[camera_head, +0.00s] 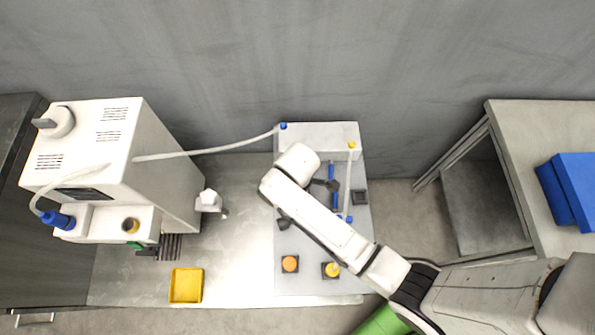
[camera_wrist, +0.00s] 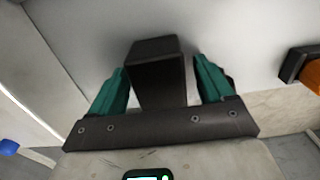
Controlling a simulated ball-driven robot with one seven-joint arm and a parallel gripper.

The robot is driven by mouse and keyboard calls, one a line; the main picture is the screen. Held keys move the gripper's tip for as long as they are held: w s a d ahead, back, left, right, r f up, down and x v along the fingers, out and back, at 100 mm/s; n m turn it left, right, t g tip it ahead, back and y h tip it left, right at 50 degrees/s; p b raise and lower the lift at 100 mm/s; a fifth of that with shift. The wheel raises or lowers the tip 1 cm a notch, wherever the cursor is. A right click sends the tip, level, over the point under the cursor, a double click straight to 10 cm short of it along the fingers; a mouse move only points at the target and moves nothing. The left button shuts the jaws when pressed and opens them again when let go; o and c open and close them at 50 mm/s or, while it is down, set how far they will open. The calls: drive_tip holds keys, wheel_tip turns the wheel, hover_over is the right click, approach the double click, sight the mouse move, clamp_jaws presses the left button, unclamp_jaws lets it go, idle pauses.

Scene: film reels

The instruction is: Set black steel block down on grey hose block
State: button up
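My gripper (camera_head: 333,187) hangs above the pale grey mat in the head view, at the end of my bent arm. In the wrist view its teal fingers (camera_wrist: 162,85) stand on both sides of the black steel block (camera_wrist: 157,50), which looks held between them; finger contact is hard to see on the right. In the head view the held block is too small to make out clearly. A dark grey square block (camera_head: 360,197) lies on the mat just right of my gripper; it may be the grey hose block. Another dark piece (camera_head: 284,224) shows left of my arm.
An orange-topped black block (camera_head: 290,264) and a yellow-topped one (camera_head: 331,270) sit at the mat's front. A pale tube (camera_head: 348,180) stands at right, between yellow and blue ends. A white box lines the back. A yellow tray (camera_head: 186,285) and white machine (camera_head: 110,165) are left.

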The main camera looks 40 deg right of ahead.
wheel_tip(320, 180, up, 12)
drive_tip(key=p, duration=0.1)
idle(0.6)
drive_tip(key=s+d+r+m, duration=0.1)
drive_tip(key=s+d+m, duration=0.3)
drive_tip(key=s, duration=0.3)
drive_tip(key=s+d+r+m+t, duration=0.1)
drive_tip(key=s+d+m, duration=0.4)
drive_tip(key=s+m, duration=0.2)
drive_tip(key=shift+s+r, duration=0.35)
drive_tip(key=shift+s, duration=0.15)
drive_tip(key=shift+s, duration=0.1)
